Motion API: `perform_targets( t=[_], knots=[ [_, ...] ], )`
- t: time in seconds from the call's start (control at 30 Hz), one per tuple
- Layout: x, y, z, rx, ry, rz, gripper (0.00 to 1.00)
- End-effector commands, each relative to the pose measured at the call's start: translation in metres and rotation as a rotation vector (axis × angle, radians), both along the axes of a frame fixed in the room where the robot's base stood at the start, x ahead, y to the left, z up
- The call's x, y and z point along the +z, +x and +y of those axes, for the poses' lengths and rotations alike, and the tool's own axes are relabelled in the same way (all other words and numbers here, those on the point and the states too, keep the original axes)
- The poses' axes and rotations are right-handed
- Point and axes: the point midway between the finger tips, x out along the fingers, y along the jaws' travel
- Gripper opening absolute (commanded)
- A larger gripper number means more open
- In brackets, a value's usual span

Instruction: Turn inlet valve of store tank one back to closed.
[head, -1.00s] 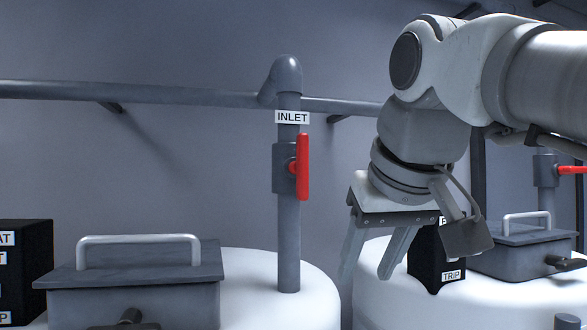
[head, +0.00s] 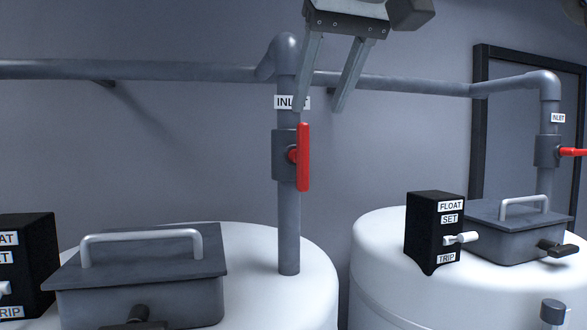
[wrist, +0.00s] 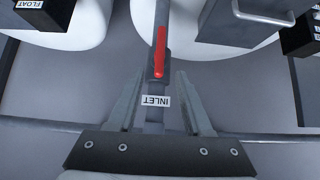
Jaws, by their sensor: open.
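The inlet valve (head: 284,155) sits on the upright pipe of the near white tank. Its red handle (head: 303,157) points straight up and down, along the pipe. An INLET label (head: 286,102) is just above it. My gripper (head: 319,108) is open and empty, fingers pointing down, above the handle; the left finger partly covers the label. In the wrist view the red handle (wrist: 160,50) lies ahead, lined up with the gap between the fingers (wrist: 158,76), and the label shows between them. I see no contact with the handle. No tank number is readable.
A second white tank (head: 375,265) stands at right, its inlet valve's red handle (head: 573,152) sideways. A black float box (head: 422,235) sits on that tank. A grey hatch (head: 140,270) with a handle is on the near tank. A horizontal pipe (head: 200,71) runs behind.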

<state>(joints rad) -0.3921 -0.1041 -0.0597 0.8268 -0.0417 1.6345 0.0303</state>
Motion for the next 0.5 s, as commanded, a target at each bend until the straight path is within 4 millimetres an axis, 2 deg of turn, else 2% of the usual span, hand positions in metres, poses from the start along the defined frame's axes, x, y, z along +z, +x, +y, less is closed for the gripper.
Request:
perform_targets(
  t=[0.03,0.1,0.5],
  knots=[
    [-0.013,0.008,0.003,0.001,-0.002,0.005,0.50],
    [-0.024,0.019,0.006,0.001,-0.002,0.005,0.50],
    [-0.080,0.074,0.021,0.001,-0.002,0.003,0.50]
  ],
)
